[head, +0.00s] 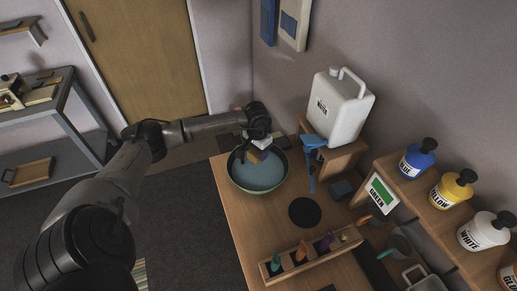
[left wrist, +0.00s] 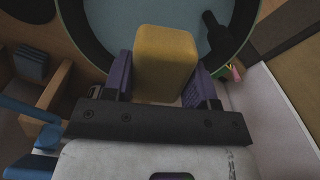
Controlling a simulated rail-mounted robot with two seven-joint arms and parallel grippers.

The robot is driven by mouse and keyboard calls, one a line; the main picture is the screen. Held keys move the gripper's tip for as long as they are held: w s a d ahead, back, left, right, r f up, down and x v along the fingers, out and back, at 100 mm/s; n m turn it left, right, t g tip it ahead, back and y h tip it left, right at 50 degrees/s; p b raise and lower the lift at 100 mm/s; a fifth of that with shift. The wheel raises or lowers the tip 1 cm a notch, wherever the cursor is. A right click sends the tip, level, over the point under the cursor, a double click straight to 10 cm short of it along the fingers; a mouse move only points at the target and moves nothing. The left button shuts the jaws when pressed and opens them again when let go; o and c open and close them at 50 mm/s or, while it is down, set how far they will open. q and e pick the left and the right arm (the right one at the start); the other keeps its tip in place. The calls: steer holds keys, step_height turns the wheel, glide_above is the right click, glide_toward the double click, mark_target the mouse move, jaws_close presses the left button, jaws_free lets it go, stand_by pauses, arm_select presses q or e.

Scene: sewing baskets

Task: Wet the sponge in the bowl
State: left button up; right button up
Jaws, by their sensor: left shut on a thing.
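The yellow sponge (head: 254,156) is held in my left gripper (head: 257,150). In the left wrist view the sponge (left wrist: 165,62) stands out between the two purple fingers (left wrist: 162,85), which press on its sides. The dark green bowl (head: 262,188) stands on the wooden table and holds blue-grey water (head: 258,175). The sponge is over the far part of the bowl, inside its rim as seen from the head. I cannot tell whether its lower end touches the water. The bowl (left wrist: 105,22) also fills the top of the left wrist view. My right gripper is not seen.
A white water jug (head: 338,108) stands on a wooden stand right of the bowl, with a blue fixture (head: 312,145) beside it. A black disc (head: 305,212) lies in front. A wooden rack (head: 310,252) of coloured tools and a shelf of paint bottles (head: 452,190) are nearer right.

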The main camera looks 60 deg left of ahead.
arm_select(q)
step_height(320, 180, down, 3)
steer(key=shift+f+b, duration=0.15)
steer(key=shift+b, duration=0.45)
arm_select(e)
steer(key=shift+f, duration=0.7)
arm_select(q)
step_height(320, 180, down, 3)
steer(key=b, duration=0.3)
steer(key=shift+f, duration=0.2)
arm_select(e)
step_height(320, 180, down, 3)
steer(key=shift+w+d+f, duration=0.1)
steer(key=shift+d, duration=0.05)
arm_select(q)
step_height(320, 180, down, 2)
steer(key=shift+f+b, duration=0.1)
steer(key=shift+b, duration=1)
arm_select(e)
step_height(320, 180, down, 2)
